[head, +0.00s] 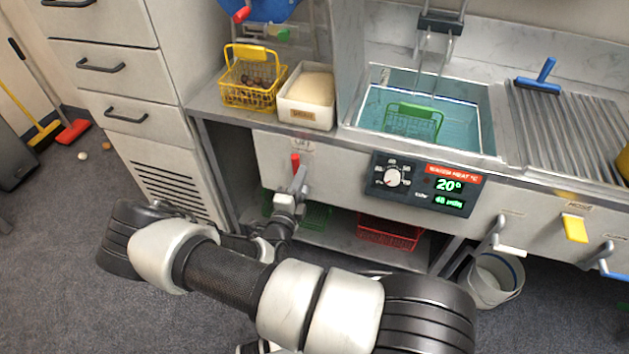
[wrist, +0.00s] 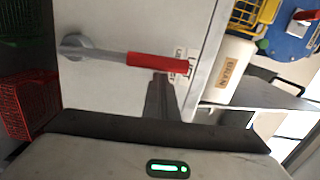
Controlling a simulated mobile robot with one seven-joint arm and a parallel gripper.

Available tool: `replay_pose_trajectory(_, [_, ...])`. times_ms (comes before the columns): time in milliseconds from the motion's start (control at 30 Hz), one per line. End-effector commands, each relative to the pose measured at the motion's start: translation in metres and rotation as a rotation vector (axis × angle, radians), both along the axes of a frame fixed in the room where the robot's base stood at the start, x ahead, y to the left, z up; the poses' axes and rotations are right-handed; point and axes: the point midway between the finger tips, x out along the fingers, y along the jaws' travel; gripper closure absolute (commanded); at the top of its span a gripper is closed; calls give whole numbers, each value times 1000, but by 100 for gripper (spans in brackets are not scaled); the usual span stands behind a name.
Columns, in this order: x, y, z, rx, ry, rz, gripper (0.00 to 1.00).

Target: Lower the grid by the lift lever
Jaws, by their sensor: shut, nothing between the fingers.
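The lift lever has a red handle (head: 296,163) and a grey arm, on the front panel below the counter. The handle points up in the head view. In the wrist view, the red handle (wrist: 170,62) points right from its round pivot (wrist: 76,47). My gripper (head: 301,182) is in front of the lever. Its shut, empty dark fingers (wrist: 160,80) end close beside the handle in the wrist view; I cannot tell whether they touch. A metal frame (head: 431,50) hangs over the water basin (head: 367,116). A green basket (head: 412,121) sits in the water; the grid itself is not clearly visible.
A yellow basket (head: 253,77) and a white box (head: 308,97) stand on the counter above the lever. A control panel (head: 423,184) is right of it. Red (head: 388,233) and green baskets are on the shelf below. More levers are farther right.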

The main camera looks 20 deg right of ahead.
Motion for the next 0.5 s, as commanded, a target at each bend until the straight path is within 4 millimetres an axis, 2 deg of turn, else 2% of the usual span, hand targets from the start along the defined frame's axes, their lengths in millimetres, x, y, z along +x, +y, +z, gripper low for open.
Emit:
replay_pose_trajectory(33, [6, 11, 0, -33, 21, 10, 100])
replay_pose_trajectory(500, [41, 63, -12, -391, 264, 8, 100])
